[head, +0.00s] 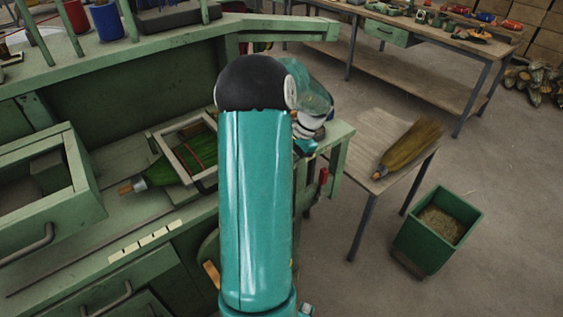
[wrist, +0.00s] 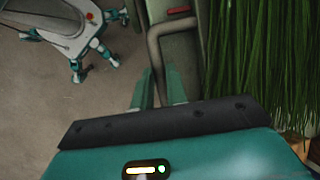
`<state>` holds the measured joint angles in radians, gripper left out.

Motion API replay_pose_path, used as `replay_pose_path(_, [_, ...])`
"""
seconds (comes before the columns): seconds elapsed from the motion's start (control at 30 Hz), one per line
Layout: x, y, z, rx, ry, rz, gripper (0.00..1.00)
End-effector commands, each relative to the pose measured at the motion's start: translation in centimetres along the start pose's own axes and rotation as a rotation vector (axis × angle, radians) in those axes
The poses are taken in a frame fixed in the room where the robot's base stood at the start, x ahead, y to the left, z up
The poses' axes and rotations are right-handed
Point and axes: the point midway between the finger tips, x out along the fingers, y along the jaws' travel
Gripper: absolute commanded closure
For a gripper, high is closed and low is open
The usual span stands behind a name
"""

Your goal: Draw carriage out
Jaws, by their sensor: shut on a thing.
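In the wrist view, my gripper (wrist: 160,88) has its two teal fingers on either side of a bent grey bar handle (wrist: 154,45), shut on it. The handle joins a green part (wrist: 182,45) with a red piece on top; I cannot tell for sure that this is the carriage. In the head view, my teal arm covers the middle and hides the handle. The broom's wooden tip points left.
Long green bristles (wrist: 262,60) hang close on the right in the wrist view. A green open box (head: 80,185) with a handle stands at left. A small table (head: 395,152) holds a straw broom; a green bin (head: 440,232) stands beside it.

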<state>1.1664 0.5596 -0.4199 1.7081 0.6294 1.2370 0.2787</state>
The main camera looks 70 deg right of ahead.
Motion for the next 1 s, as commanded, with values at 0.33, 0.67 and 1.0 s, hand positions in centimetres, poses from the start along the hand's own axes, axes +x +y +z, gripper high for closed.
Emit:
replay_pose_path(0.33, [-0.5, 0.2, -0.6, 0.006, 0.017, -0.006, 0.78])
replay_pose_path(0.67, [-0.2, 0.1, -0.3, 0.003, 0.010, -0.004, 0.64])
replay_pose_path(1.0, [-4.2, 0.0, -0.3, 0.001, 0.011, -0.006, 0.64])
